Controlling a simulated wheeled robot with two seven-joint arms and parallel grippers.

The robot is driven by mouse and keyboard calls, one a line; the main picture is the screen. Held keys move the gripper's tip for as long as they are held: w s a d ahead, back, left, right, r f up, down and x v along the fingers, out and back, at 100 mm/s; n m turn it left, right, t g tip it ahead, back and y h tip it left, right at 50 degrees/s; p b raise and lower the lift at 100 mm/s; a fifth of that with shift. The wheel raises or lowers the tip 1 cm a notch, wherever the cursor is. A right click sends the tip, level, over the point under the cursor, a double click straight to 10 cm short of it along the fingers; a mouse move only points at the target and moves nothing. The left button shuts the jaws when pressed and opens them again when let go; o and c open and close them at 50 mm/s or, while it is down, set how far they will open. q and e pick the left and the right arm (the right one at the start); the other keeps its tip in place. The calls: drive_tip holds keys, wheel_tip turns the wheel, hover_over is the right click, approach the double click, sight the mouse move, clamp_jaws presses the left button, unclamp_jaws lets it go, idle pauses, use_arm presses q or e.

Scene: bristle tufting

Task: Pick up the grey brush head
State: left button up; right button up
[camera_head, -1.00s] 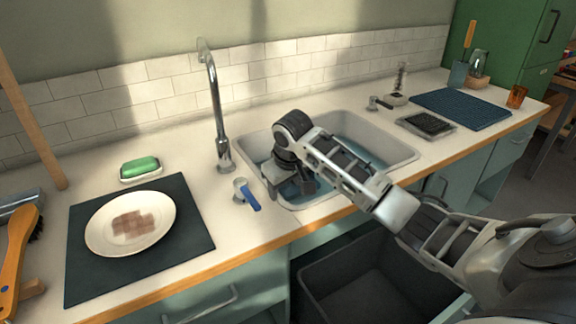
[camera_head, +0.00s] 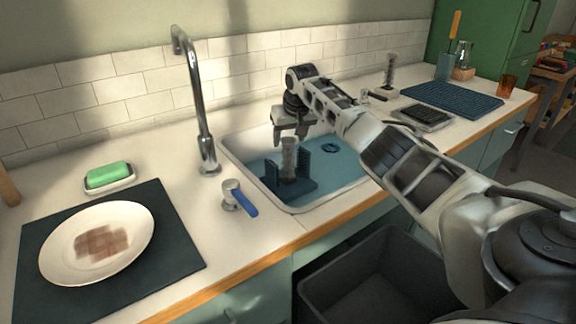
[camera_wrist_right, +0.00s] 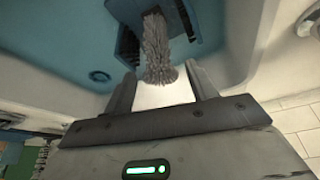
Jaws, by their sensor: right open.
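The grey brush head (camera_head: 289,158) stands upright, bristly and cylindrical, in a dark blue holder (camera_head: 304,172) in the sink. My right gripper (camera_head: 290,133) is above it, pointing down, with its jaws open and empty. In the right wrist view the brush head (camera_wrist_right: 158,55) shows just beyond the gap between the two fingertips (camera_wrist_right: 160,88), with the blue holder (camera_wrist_right: 198,18) around its far end. It appears apart from the fingers. My left gripper is not in view.
The sink (camera_head: 232,152) has a blue floor and a dark ring-shaped drain (camera_head: 330,147). The tall tap (camera_head: 196,95) stands at its left, beside a blue-handled fitting (camera_head: 240,200). A similar grey bristly piece (camera_head: 390,72) stands at the back right. A plate (camera_head: 60,258) lies left.

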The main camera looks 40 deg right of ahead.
sight(287, 149)
drive_tip(key=shift+b+x, duration=1.25)
drive_tip(key=shift+x, duration=1.8)
drive_tip(key=shift+d, duration=0.1)
drive_tip(key=c, duration=1.1)
